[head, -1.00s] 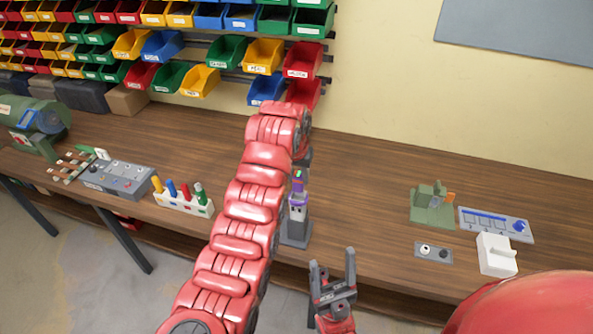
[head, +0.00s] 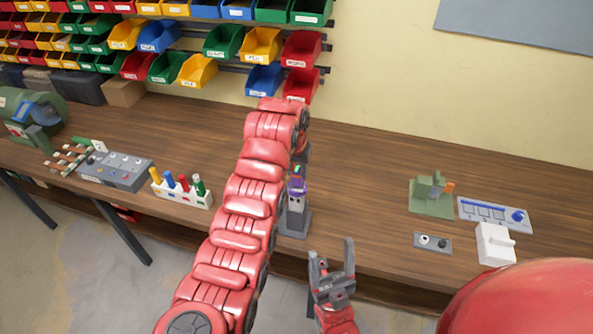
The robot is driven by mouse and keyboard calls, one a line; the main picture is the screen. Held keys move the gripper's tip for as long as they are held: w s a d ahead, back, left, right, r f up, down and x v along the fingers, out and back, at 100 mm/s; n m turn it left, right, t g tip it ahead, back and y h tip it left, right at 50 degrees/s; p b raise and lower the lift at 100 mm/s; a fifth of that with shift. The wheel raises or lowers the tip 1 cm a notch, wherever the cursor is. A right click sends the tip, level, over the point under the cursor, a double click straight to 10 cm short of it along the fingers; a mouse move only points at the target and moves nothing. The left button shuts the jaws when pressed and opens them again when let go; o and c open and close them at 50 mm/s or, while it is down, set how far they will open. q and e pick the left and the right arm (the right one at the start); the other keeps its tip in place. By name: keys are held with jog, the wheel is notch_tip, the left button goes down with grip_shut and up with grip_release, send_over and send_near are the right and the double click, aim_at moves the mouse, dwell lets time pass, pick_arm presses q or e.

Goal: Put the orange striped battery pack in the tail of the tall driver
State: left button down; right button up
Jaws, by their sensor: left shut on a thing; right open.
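My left gripper (head: 301,160) points down over the grey stand (head: 296,222) near the front edge of the bench. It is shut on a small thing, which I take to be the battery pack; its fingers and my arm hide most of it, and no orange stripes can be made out. Right below is an upright purple and grey piece (head: 297,188) in the stand, which looks like the tall driver. I cannot tell whether the held thing touches it. My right gripper (head: 332,262) is open and empty, in front of the bench edge, lower right of the stand.
A white rack (head: 182,198) with several coloured pegs and a grey panel box (head: 118,172) stand left. At right are a green fixture (head: 431,200), a blue-marked tray (head: 495,215), a small grey plate (head: 433,243) and a white block (head: 495,246). The bench behind the stand is clear.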

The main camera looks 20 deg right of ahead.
aim_at(297, 185)
pick_arm(q)
jog(key=shift+f, duration=0.1)
jog(key=shift+f+b, duration=0.6)
jog(key=shift+f, duration=0.1)
jog(key=shift+f+b, duration=0.2)
jog(key=shift+b, duration=0.25)
dwell(0.3)
jog(key=shift+f+b, duration=0.35)
jog(key=shift+f, duration=0.3)
jog(key=shift+c, duration=2.2)
grip_release()
jog(key=shift+r, duration=0.1)
